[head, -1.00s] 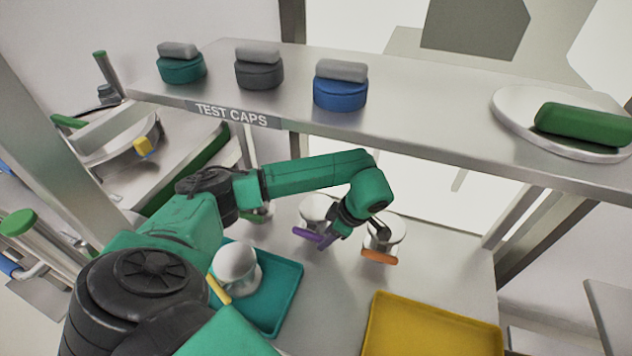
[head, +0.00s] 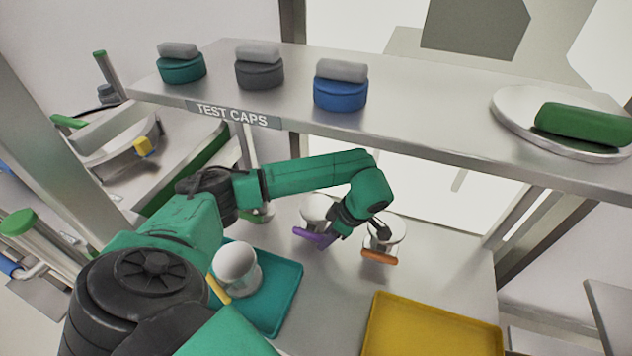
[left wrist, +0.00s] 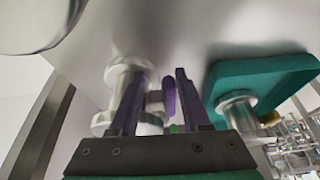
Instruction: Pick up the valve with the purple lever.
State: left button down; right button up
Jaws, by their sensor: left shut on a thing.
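The valve with the purple lever is a pale metal piece (head: 316,207) standing on the bench, with its purple lever (head: 310,236) toward me. My left gripper (head: 328,238) reaches down to it from the right and is shut on it. In the left wrist view the two fingers (left wrist: 160,100) stand either side of the valve's middle, with the purple lever (left wrist: 170,97) between them. The valve's flanged body (left wrist: 126,72) shows behind the left finger. The exact contact is partly hidden. My right gripper is not in view.
A valve with an orange lever (head: 385,240) stands close to the right of my gripper. A valve with a yellow lever (head: 237,266) stands on a teal tray (head: 284,290). A yellow tray (head: 430,325) lies at the front right. A shelf (head: 420,135) with caps spans above the bench.

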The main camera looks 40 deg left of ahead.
pick_arm(q)
jog(key=shift+r, duration=0.15)
jog(key=shift+w+r, duration=0.1)
jog(key=shift+r, duration=0.15)
notch_tip(320, 180, up, 5)
jog(key=shift+a+f+b, duration=0.1)
jog(key=shift+b, duration=0.5)
notch_tip(320, 180, up, 4)
jog(key=shift+r+p, duration=0.25)
jog(key=shift+p, duration=0.5)
jog(key=shift+r, duration=0.1)
